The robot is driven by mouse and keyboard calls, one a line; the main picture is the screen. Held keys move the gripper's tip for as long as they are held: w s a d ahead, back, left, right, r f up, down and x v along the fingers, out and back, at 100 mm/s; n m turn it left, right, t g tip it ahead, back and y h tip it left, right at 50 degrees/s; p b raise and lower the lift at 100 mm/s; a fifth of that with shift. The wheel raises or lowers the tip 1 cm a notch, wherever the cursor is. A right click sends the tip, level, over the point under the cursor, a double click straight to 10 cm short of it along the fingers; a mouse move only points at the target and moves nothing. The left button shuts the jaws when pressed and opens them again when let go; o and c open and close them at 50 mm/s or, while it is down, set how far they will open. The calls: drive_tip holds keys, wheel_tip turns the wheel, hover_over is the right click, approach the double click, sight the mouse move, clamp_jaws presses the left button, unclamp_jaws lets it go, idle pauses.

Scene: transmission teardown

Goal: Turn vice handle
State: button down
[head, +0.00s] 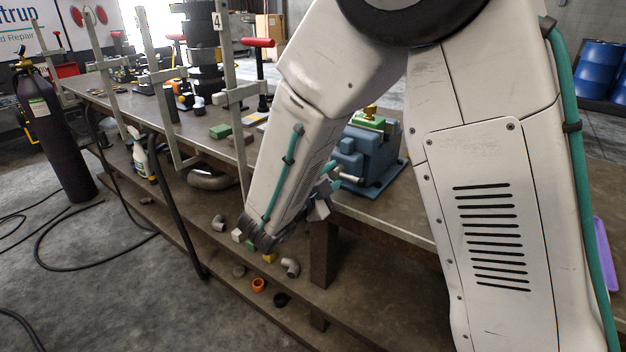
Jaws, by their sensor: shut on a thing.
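The blue vice (372,160) is mounted on the workbench near its front edge, partly hidden behind my arm. A brass-coloured part (370,111) shows at its top between green jaw pieces. The vice handle (350,177) shows as a short bit of bright metal at the vice's front; the rest is hidden. My gripper (326,190) is at the front of the vice, beside the bench edge, and is shut on the vice handle. Its fingertips are mostly hidden by my arm, so the exact contact is not clear.
The long workbench (200,145) runs to the back left with clamps and a green block (220,131) on it. Its lower shelf (215,255) holds pipe pieces and a spray bottle (140,155). A dark gas cylinder (55,135) stands at left. Hoses lie on the floor.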

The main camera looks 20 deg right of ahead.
idle(0.4)
drive_tip(key=c, duration=1.1)
unclamp_jaws()
drive_tip(key=shift+c, duration=0.2)
drive_tip(key=v, duration=0.7)
drive_tip(key=shift+s+a, duration=0.25)
